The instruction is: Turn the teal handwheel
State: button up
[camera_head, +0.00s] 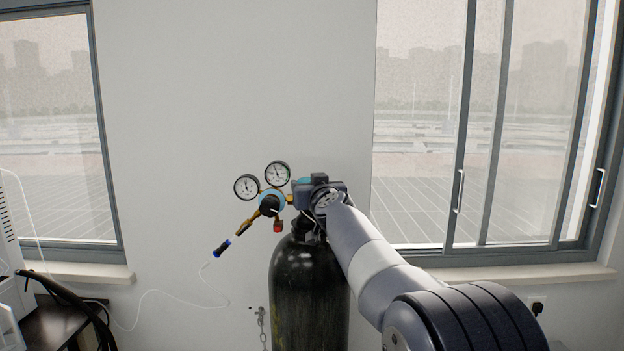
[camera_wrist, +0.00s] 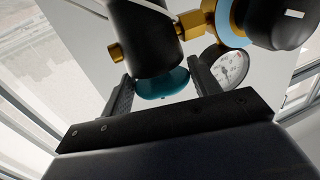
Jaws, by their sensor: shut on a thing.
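The teal handwheel (camera_wrist: 163,84) sits at the end of the dark cylinder's valve, between the two black fingers of my gripper (camera_wrist: 160,76) in the wrist view. The gripper is shut on the handwheel. In the head view only a sliver of teal (camera_head: 300,182) shows, because my gripper (camera_head: 318,187) and wrist cover most of the wheel. The black gas cylinder (camera_head: 308,285) stands upright below my gripper.
A brass regulator with two round gauges (camera_head: 277,174) and a black knob (camera_head: 270,206) sits just left of my gripper. A chain (camera_head: 262,325) hangs at the wall. Windows (camera_head: 480,130) flank the wall.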

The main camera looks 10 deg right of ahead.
jog(key=shift+a+r+m+h+p, duration=0.15)
jog(key=shift+m+h+p, duration=0.45)
jog(key=shift+p, duration=0.9)
jog(key=shift+a+r+m+h+p, duration=0.1)
jog(key=shift+m+h+p, duration=0.3)
jog(key=shift+h+p, duration=0.75)
jog(key=h+p, duration=0.1)
jog(key=p, duration=0.2)
jog(key=shift+f+m+p, duration=0.15)
jog(key=shift+m+p, duration=0.2)
jog(key=shift+m, duration=0.05)
jog(key=shift+f, duration=0.15)
jog(key=o, duration=0.9)
jog(key=shift+d, duration=0.1)
jog(key=shift+w+d+f+y+b, duration=0.1)
jog(key=shift+w+f+y+b, duration=0.2)
jog(key=shift+b, duration=1)
jog(key=n+y+b, duration=0.1)
jog(key=b, duration=0.2)
jog(key=shift+s, duration=0.15)
jog(key=n+y+b, duration=0.1)
jog(key=y+b, duration=0.1)
jog(key=b, duration=0.2)
jog(key=shift+d, duration=0.1)
